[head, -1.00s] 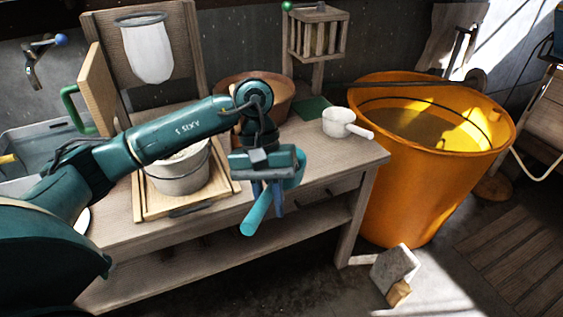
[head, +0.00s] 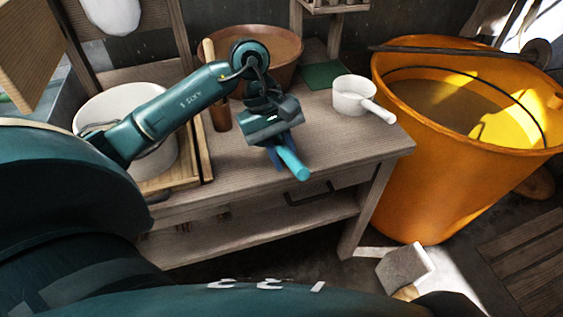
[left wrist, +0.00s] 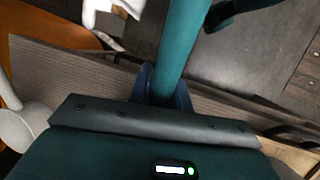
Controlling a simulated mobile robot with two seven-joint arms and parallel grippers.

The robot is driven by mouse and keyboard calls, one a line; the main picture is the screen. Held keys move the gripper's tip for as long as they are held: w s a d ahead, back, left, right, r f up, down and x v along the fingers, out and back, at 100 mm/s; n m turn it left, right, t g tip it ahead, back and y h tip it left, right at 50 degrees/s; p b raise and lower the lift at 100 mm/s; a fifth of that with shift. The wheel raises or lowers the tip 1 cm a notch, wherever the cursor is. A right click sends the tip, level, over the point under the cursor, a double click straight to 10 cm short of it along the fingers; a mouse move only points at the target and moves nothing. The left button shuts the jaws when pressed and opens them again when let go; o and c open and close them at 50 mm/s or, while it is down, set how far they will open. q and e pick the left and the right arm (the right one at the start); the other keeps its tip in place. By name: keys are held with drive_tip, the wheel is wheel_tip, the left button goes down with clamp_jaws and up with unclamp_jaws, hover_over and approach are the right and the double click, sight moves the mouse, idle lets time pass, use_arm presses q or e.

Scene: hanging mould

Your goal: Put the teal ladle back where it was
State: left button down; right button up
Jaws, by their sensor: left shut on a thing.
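The teal ladle (head: 292,163) is in my left gripper (head: 280,148), above the front edge of the wooden bench. Its handle sticks out toward the front right, and its bowl cannot be made out. In the left wrist view the teal handle (left wrist: 182,40) runs up from between the blue fingers of my left gripper (left wrist: 163,92), which are shut on it. My right gripper is not in view.
A white dipper (head: 352,93) and a green square (head: 322,74) lie on the bench (head: 330,135). A brown basin (head: 285,50) and a white bucket (head: 100,100) stand farther left. A large orange tub (head: 420,185) stands right of the bench.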

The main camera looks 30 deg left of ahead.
use_arm(q)
drive_tip(key=shift+w+f, duration=0.1)
drive_tip(key=shift+f, duration=2.55)
drive_tip(key=c, duration=1.3)
unclamp_jaws()
drive_tip(key=shift+r, duration=0.1)
drive_tip(key=v, duration=1.2)
drive_tip(key=shift+b, duration=0.35)
drive_tip(key=shift+d+r, duration=0.1)
